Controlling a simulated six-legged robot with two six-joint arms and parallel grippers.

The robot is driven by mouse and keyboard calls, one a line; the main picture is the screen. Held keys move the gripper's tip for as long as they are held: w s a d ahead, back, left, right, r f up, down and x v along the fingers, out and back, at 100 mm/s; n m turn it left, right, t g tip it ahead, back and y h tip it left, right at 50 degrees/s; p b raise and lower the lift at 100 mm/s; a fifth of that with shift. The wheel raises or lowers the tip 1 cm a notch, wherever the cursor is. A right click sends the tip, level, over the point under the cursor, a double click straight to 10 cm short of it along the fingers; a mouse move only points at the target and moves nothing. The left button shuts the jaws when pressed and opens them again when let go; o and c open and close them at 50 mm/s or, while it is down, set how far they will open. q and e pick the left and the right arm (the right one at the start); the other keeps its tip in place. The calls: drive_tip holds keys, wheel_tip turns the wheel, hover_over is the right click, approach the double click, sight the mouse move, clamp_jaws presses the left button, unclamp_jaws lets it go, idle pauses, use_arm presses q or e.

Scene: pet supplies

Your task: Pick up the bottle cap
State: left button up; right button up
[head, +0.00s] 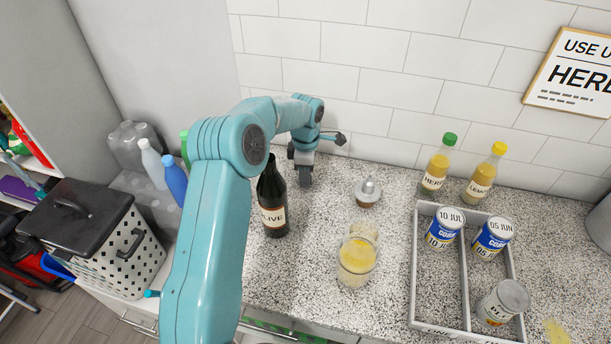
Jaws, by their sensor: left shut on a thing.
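My left gripper (304,172) points down at the worktop at the back, just right of the dark olive bottle (272,205). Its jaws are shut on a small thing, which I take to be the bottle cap. The cap itself is hidden between the dark fingers and too small to make out. My right gripper is not in view.
A small silver-topped jar (368,190) stands right of the gripper, and a glass of yellow contents (356,262) nearer. A grey divided tray (420,285) holds several cans at right. Two sauce bottles (438,165) stand behind it. The tiled wall is close behind.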

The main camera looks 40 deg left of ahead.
use_arm(q)
wheel_tip(320, 180, up, 21)
drive_tip(key=p, duration=0.1)
drive_tip(key=s+d+r+p, duration=0.3)
drive_tip(key=s+r, duration=0.2)
drive_tip(key=s, duration=0.3)
drive_tip(key=s+d+r+p, duration=0.2)
drive_tip(key=s+r, duration=0.3)
drive_tip(key=s, duration=0.3)
wheel_tip(320, 180, down, 5)
drive_tip(key=b, duration=0.4)
drive_tip(key=shift+d+f, duration=0.1)
drive_tip(key=shift+f, duration=0.05)
drive_tip(key=shift+w+f+b, duration=0.1)
drive_tip(key=shift+f+b, duration=0.25)
drive_tip(key=shift+f, duration=0.25)
drive_tip(key=shift+r, duration=0.1)
